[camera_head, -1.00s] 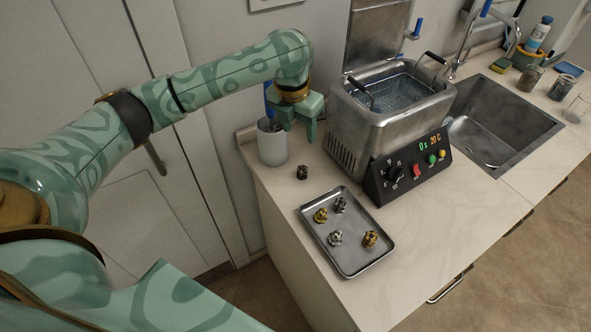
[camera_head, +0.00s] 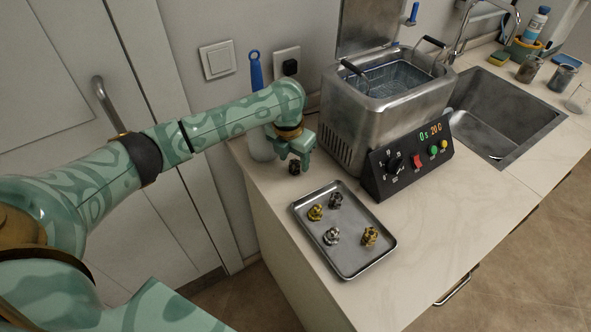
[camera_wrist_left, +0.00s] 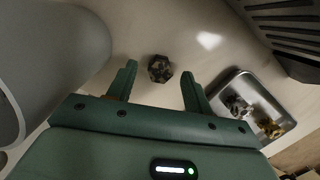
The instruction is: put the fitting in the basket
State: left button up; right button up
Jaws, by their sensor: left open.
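A dark, brassy fitting (camera_head: 294,168) stands alone on the countertop left of the metal tray. The left wrist view shows this fitting (camera_wrist_left: 160,68) just ahead of the fingertips, in line with the gap between them. My left gripper (camera_head: 295,159) is open and empty, directly over the fitting; its fingers (camera_wrist_left: 159,80) are on either side of the gap. The wire basket (camera_head: 397,82) sits inside the open steel bath with the control panel, its dark handles rising above the rim. My right gripper is not in view.
A metal tray (camera_head: 345,268) holds several gold and grey fittings. A pale cup (camera_head: 260,147) with a blue-handled tool stands close to the left gripper, partly hidden by it. The steel bath (camera_head: 345,130) stands to the right, then the sink (camera_head: 515,118). The front counter is clear.

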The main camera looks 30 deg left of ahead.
pick_arm(q)
jog(key=shift+w+f, duration=0.1)
jog(key=shift+f, duration=0.45)
jog(key=shift+r, duration=0.15)
grip_shut()
